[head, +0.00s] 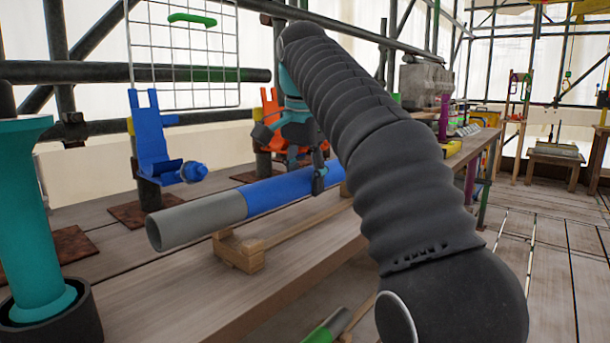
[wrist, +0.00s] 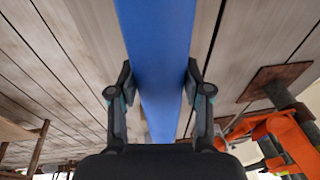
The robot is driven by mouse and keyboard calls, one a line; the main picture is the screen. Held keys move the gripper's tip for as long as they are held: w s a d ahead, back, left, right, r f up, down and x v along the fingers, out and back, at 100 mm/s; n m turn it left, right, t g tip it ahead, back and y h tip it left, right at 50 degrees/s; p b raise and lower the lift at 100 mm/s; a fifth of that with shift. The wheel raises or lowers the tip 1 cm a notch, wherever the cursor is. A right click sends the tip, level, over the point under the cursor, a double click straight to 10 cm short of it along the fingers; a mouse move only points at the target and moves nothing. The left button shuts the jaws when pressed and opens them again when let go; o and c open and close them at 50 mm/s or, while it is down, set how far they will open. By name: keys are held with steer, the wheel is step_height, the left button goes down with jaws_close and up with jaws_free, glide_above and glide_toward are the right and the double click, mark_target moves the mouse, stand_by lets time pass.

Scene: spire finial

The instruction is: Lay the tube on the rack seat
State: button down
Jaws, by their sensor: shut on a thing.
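The tube (head: 245,203) is long and hollow, with a grey near end and a blue middle. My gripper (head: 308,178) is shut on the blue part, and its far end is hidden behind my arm. In the wrist view the blue tube (wrist: 158,40) runs between the two fingers of my gripper (wrist: 158,88). A blue rack seat (head: 155,150) stands on a post behind the tube, to the left. An orange seat (head: 270,115) stands farther right, partly hidden by my gripper; an orange part also shows in the wrist view (wrist: 275,135).
A low wooden cradle (head: 240,250) is under the tube; I cannot tell whether they touch. A wire grid panel (head: 185,60) hangs behind the blue seat. A teal column (head: 40,220) stands at the left. A green-and-grey tube (head: 328,328) shows below the bench edge.

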mark_target(305, 195)
steer(key=shift+s+b+x, duration=0.15)
steer(key=shift+b+x, duration=0.35)
steer(key=shift+x, duration=0.25)
steer(key=shift+s+b+x, duration=0.2)
steer(key=shift+b+x, duration=0.25)
steer(key=shift+x, duration=0.25)
steer(key=shift+f, duration=0.15)
steer(key=shift+c, duration=2.1)
jaws_free()
steer(key=shift+o, duration=0.3)
steer(key=shift+f, duration=0.15)
steer(key=o, duration=0.4)
steer(key=shift+c, duration=0.2)
